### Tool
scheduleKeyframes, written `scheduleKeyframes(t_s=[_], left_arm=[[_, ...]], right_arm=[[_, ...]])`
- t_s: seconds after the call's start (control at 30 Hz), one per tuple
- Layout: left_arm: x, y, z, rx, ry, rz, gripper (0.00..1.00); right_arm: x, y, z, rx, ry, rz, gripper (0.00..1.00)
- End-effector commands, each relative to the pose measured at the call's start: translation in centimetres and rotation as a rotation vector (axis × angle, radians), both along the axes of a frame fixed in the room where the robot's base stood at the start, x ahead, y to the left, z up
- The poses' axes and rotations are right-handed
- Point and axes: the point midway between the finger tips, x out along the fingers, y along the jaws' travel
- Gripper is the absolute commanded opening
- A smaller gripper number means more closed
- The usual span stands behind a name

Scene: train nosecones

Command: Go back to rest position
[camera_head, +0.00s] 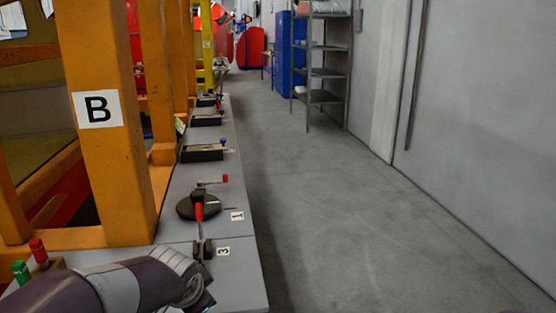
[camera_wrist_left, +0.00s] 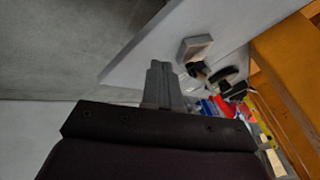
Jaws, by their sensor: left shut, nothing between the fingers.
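My left arm (camera_head: 130,285) reaches in from the lower left of the head view, low over the near end of the grey bench (camera_head: 235,262). In the left wrist view my left gripper (camera_wrist_left: 158,68) has its fingers together with nothing between them. The bench edge and some items on it show past the fingers there, apart from them as far as I can tell. My right gripper is not in view.
An orange post (camera_head: 110,165) marked B stands left. On the bench are a red-handled lever (camera_head: 200,230) near label 3, a dark disc (camera_head: 195,207) with a crank, and trays (camera_head: 202,153). Red (camera_head: 38,250) and green (camera_head: 21,271) buttons are near my arm. Open floor (camera_head: 350,220) lies right; a shelf (camera_head: 322,75) stands farther back.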

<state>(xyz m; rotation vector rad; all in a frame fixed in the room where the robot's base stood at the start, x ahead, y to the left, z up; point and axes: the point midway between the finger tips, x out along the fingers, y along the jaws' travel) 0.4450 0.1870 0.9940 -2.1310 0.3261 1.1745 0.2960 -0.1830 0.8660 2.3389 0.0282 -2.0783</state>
Motion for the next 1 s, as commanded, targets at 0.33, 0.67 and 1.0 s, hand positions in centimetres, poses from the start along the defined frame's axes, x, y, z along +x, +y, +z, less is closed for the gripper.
scheduleKeyframes(t_s=[0.33, 0.67, 1.0], left_arm=[[-15.2, -0.4, -10.4, -0.348, 0.435, 0.647, 0.0], [-15.0, -0.5, -0.5, -0.345, 0.43, 0.635, 0.0], [-15.0, -0.5, -0.7, -0.345, 0.43, 0.633, 0.0]], right_arm=[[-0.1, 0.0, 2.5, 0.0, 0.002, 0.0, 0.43], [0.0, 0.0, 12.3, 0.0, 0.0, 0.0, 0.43], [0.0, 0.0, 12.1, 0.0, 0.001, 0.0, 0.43]])
